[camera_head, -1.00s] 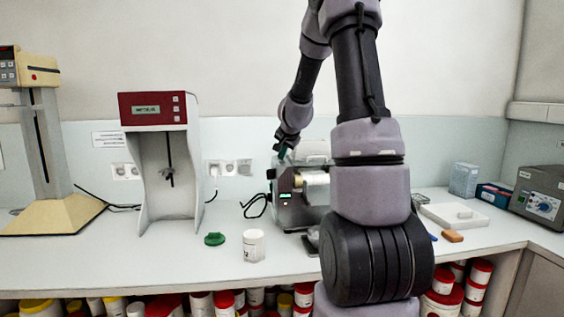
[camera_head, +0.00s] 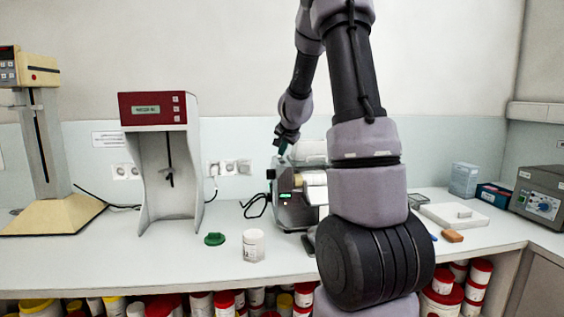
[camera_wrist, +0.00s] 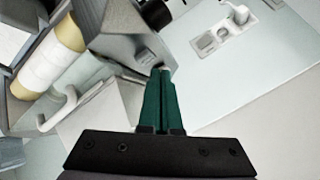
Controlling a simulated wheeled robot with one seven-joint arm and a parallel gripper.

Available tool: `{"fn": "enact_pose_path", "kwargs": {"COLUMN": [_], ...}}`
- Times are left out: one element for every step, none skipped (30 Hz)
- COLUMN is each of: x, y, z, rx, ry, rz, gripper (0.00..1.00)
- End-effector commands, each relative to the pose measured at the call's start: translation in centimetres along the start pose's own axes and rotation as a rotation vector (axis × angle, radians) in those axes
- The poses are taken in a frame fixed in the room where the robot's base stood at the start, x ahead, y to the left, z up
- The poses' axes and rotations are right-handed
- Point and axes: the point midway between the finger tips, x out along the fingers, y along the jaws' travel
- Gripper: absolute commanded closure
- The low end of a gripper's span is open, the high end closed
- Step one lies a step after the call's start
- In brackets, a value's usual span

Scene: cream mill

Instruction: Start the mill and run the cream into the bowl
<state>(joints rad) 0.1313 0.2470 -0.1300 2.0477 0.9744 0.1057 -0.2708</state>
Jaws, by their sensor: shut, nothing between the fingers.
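The mill (camera_head: 289,207) is a grey machine on the bench with a lit green display and a small orange light below it. Its pale roller (camera_head: 314,179) shows at the front, partly hidden by my arm. In the wrist view the roller (camera_wrist: 48,60) is white with gold-coloured ends, at the left. My gripper (camera_wrist: 162,75) has its green fingers together and empty, with the tips at the edge of the mill's grey housing (camera_wrist: 130,45). I cannot tell whether they touch it. It also shows above the mill's left top in the head view (camera_head: 281,148). I cannot make out a bowl.
A white jar (camera_head: 253,246) and a green lid (camera_head: 214,239) stand left of the mill. Further left is a red-topped mixer (camera_head: 153,109). A white plate (camera_head: 467,220) and an orange block (camera_head: 452,236) lie right of my arm. The front left bench is clear.

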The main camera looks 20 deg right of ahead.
Motion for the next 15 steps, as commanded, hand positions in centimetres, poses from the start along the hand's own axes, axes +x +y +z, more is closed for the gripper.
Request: {"fn": "enact_pose_path", "kwargs": {"x": [0.0,0.0,-0.1,-0.2,-0.3,-0.5,-0.7,-0.9,-1.2,-1.4,-1.7,-1.9,-2.1,-2.3,-2.6], "y": [0.0,0.0,-0.1,-0.2,-0.4,-0.7,-0.8,-1.0,-1.2,-1.3,-1.5,-1.6,-1.8,-1.9,-2.1], "z": [0.0,0.0,0.0,-0.1,-0.2,-0.3,-0.4,-0.6,-0.8,-0.9,-1.0,-1.3,-1.4,-1.6,-1.8], "rx": [0.0,0.0,-0.002,-0.002,-0.003,-0.005,-0.005,-0.006,-0.005,-0.006,-0.005,-0.004,-0.005,-0.003,-0.004], "ry": [0.0,0.0,0.0,0.001,0.001,0.0,0.0,0.001,0.0,0.0,0.0,0.0,0.0,0.001,0.0], "rz": [0.0,0.0,-0.001,-0.002,-0.003,-0.004,-0.004,-0.005,-0.004,-0.004,-0.004,-0.003,-0.004,-0.004,-0.004], "gripper": [1.0,1.0,1.0,1.0,1.0,1.0,1.0,1.0,1.0,1.0,1.0,1.0,1.0,1.0,1.0]}}
